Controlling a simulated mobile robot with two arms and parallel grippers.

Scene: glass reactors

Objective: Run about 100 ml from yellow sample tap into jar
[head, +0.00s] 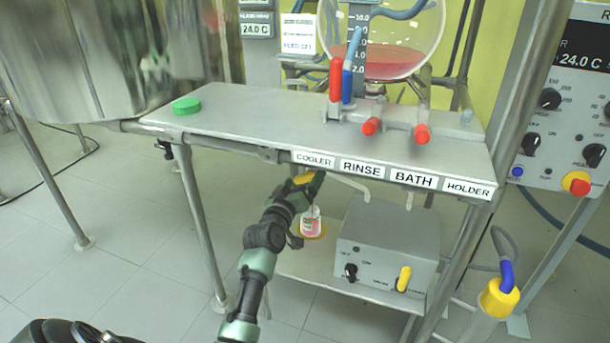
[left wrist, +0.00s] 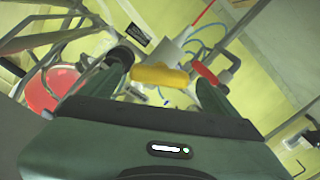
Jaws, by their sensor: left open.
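The yellow tap handle (head: 303,178) shows just under the front edge of the bench. My left gripper (head: 306,188) is right at it. In the left wrist view the yellow handle (left wrist: 160,77) lies between the two spread fingers, and I cannot tell whether either touches it. The jar (head: 311,223), with pink in its lower part and a pale label, stands upright on a yellow disc on the lower shelf, below the gripper. The tap's spout is hidden behind the gripper. A green lid (head: 187,105) lies on the bench top at left. My right gripper is out of view.
A grey box (head: 386,247) with knobs stands right of the jar. Red-handled valves (head: 370,126) sit on the bench top, below a round glass vessel (head: 380,65) of red liquid. A control panel (head: 575,110) is at right. Open floor lies left.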

